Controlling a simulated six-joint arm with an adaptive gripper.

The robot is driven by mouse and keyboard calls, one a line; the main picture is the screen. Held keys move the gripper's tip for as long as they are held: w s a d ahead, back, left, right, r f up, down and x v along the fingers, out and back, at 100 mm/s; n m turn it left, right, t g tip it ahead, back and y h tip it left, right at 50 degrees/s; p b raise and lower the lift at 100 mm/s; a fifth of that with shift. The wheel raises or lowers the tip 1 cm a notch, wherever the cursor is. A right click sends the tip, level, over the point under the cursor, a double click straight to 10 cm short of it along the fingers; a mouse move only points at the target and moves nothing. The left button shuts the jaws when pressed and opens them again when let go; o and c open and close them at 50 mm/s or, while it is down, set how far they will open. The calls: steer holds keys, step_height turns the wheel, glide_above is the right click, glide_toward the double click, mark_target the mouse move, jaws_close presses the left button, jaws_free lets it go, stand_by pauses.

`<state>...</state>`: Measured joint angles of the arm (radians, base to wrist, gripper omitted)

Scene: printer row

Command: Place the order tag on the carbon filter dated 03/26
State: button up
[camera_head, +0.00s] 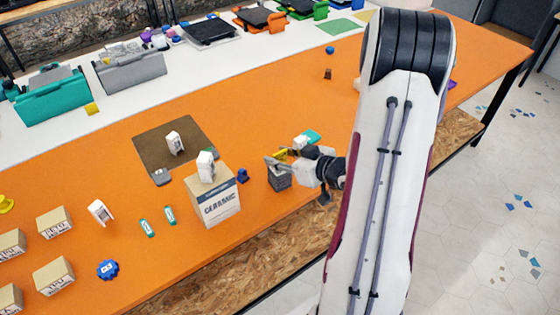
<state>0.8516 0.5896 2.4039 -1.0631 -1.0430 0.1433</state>
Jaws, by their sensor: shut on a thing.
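My gripper (282,162) is on the near side of the orange table, reaching in from the right. It is shut on a small yellow piece (283,154), which looks like the order tag; the fingers partly cover it. A dark grey block (279,180), which may be a carbon filter, stands just below the fingers. I cannot tell whether the yellow piece touches it. No date is readable on it or anywhere else, so I cannot tell which filter is dated 03/26.
A box marked CERAMIC (216,205) with a white part (206,165) on top stands left of my gripper. A small dark blue item (242,175) lies between them. A brown mat (155,143) lies behind. Several small boxes (54,222) stand at left.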

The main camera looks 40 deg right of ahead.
steer(key=shift+f, duration=1)
steer(key=shift+f, duration=0.1)
steer(key=o, duration=0.7)
steer(key=shift+v, duration=6.1)
steer(key=shift+w+d, duration=0.1)
steer(key=shift+w, duration=0.05)
